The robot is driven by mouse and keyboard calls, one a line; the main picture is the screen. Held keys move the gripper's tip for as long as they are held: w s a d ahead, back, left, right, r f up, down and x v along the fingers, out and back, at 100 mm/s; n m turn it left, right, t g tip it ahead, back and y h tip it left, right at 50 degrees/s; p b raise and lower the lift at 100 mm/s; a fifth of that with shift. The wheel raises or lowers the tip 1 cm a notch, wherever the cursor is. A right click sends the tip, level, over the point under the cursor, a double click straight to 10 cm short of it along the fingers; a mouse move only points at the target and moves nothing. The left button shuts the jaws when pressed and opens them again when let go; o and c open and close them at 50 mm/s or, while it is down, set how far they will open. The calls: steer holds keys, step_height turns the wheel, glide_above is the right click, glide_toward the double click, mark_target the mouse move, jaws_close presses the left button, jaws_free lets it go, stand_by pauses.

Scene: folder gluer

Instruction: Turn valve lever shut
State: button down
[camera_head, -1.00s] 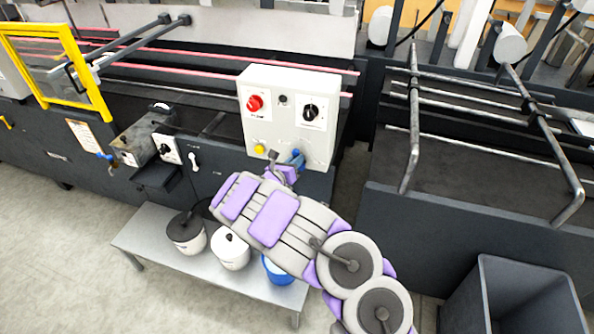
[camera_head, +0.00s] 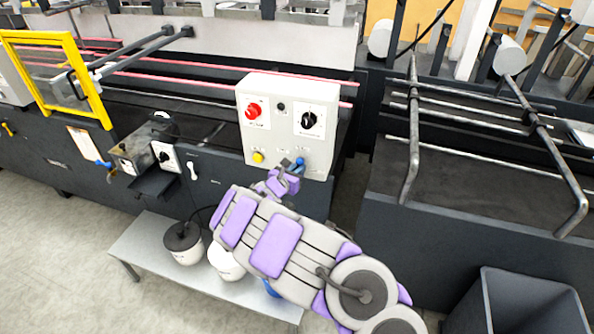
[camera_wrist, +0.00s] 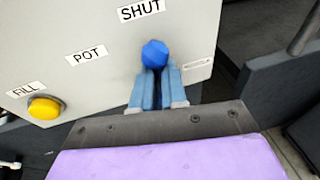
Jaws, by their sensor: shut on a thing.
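The valve lever (camera_wrist: 154,53) shows a blue faceted knob at the lower right of the control box, just below the SHUT label (camera_wrist: 142,10). It also appears in the head view (camera_head: 301,160), small and partly covered. My gripper (camera_wrist: 157,75) has its pale blue fingers on either side of the lever just below the knob, and it is shut on it. The gripper (camera_head: 293,168) reaches up to the box from below in the head view. The lever's lower part and pivot are hidden by the fingers and wrist.
The grey control box (camera_head: 270,140) carries a red button (camera_head: 253,110), a black rotary switch (camera_head: 309,120) and a yellow button (camera_wrist: 44,108). A low metal bench (camera_head: 150,250) with pots stands under my arm. A dark bin (camera_head: 520,300) stands at the lower right.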

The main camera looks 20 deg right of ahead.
steer(key=shift+w+a+r, duration=0.1)
steer(key=shift+w+r, duration=0.05)
steer(key=shift+r, duration=0.3)
steer(key=c, duration=1.4)
jaws_free()
steer(key=shift+w+f, duration=0.1)
steer(key=shift+w, duration=0.05)
steer(key=shift+o, duration=1.2)
steer(key=shift+s, duration=0.2)
steer(key=shift+f, duration=0.2)
steer(key=p+v, duration=0.4)
steer(key=v, duration=1.3)
steer(key=shift+a, duration=0.1)
